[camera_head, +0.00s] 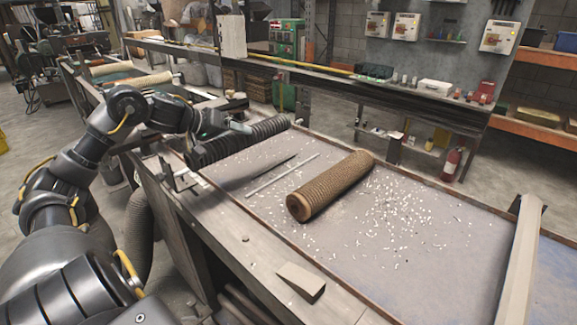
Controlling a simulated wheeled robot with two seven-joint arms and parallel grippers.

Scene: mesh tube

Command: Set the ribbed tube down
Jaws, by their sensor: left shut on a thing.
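The dark ribbed tube (218,148) lies level at the back left of the worktable (440,230), running from the table's left edge up toward the back. My left gripper (243,128) reaches it from the left and is shut on its upper side, near the middle. The fingertips are small here and partly hidden against the tube. I cannot tell whether the tube touches the table or hangs just above it. My right gripper is out of view.
A brown mesh-textured tube (330,186) lies mid-table. A thin light rod (283,174) lies between the tubes. White chips (390,213) are scattered to the right.

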